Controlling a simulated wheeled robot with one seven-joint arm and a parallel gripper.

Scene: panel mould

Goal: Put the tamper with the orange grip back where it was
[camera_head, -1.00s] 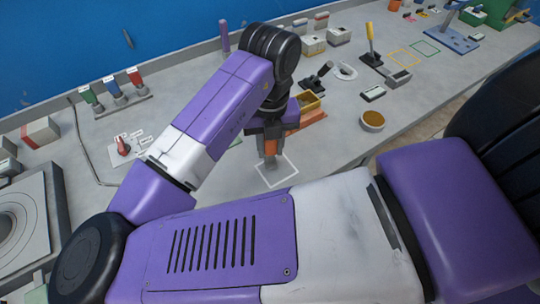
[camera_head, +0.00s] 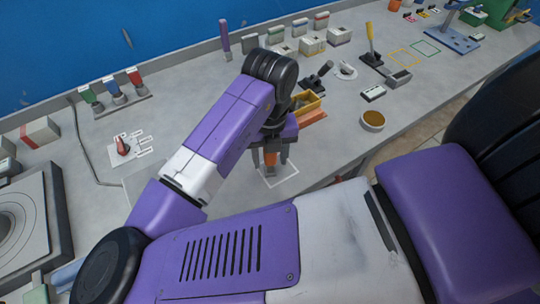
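The tamper with the orange grip (camera_head: 270,159) stands on the bench, apparently upright, its grey lower part inside a white square outline (camera_head: 284,181). My gripper (camera_head: 271,160) is above and around it, pointing down. Its fingers are spread, one on each side of the orange grip, with a visible gap on both sides. The top of the tamper is hidden by my gripper, and the back of the outline is partly covered.
An orange-yellow box (camera_head: 308,103) stands just behind my gripper. A round tan-filled dish (camera_head: 372,121) is to the right. A red-knobbed switch plate (camera_head: 123,146) is to the left. The bench (camera_head: 335,150) is clear right of the outline.

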